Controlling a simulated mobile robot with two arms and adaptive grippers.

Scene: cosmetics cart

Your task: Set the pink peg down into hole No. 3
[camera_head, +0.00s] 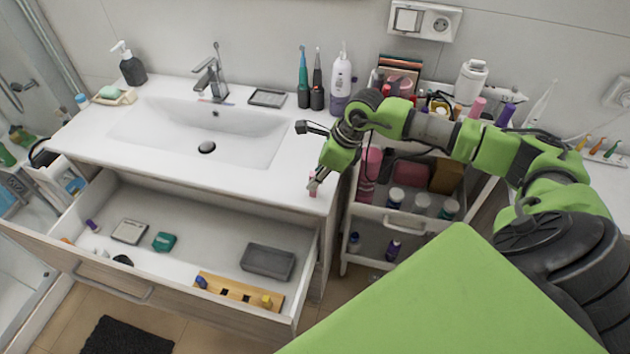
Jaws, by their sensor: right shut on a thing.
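My right gripper (315,183) is shut on a small pink peg (312,191), held near the front right edge of the white washbasin counter. From this angle I cannot tell whether the peg touches the counter. The wooden peg board (234,291) lies in the open drawer, below and to the left of the gripper. A blue peg (201,282) stands near its left end and a yellow peg (266,300) near its right end. Dark empty holes show between them. No hole numbers are legible. My left gripper is not in view.
The open drawer (190,215) also holds a grey tray (268,262), a green box (164,241) and a purple peg (93,226). Its right wall stands between gripper and board. A cart (378,217) with bottles stands right of the cabinet. The counter's front right is clear.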

